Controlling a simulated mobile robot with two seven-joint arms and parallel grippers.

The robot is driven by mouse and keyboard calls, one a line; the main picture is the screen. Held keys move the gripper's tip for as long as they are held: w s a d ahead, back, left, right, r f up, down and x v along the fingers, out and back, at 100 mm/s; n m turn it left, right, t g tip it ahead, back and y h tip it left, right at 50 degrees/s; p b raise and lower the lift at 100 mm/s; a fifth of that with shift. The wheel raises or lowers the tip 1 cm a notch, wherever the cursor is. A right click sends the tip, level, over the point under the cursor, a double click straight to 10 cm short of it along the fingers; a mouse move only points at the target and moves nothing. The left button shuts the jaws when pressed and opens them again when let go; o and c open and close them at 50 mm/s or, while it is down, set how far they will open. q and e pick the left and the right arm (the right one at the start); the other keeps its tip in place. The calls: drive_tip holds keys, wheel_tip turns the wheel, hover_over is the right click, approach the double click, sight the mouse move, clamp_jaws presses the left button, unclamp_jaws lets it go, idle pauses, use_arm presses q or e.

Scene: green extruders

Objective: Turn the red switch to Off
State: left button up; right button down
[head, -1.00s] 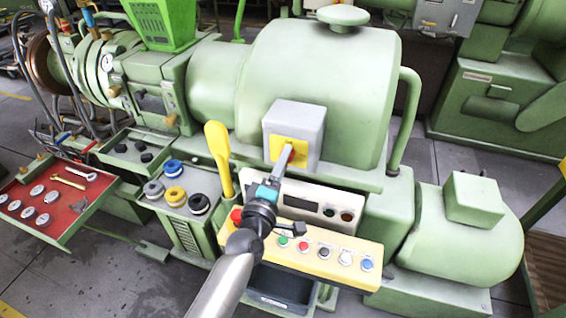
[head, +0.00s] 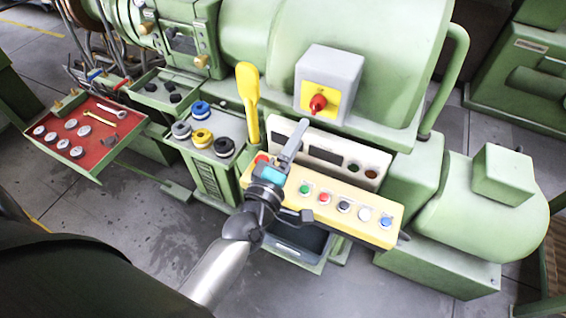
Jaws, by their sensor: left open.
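The red switch (head: 318,103) is a rotary knob on a yellow plate (head: 335,101), on the front of a grey box (head: 344,66) fixed to the green machine. The knob is in full view and nothing touches it. Any lettering around it is too small to read. My left gripper (head: 302,124) is open and empty. In the picture its tips lie just below and left of the knob, apart from it. Its arm comes up from the bottom over the yellow button panel. My right gripper is not in view.
A yellow lever (head: 249,98) stands left of the gripper. The yellow panel (head: 397,220) with several coloured buttons lies below the switch. A red tool tray (head: 100,147) is at the left. A green pipe (head: 452,80) stands to the right of the box.

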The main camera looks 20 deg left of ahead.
use_arm(q)
drive_tip(key=s, duration=0.6)
drive_tip(key=shift+s+f+b, duration=0.2)
drive_tip(key=shift+s+b, duration=0.05)
drive_tip(key=shift+b, duration=0.15)
drive_tip(key=shift+a, duration=0.15)
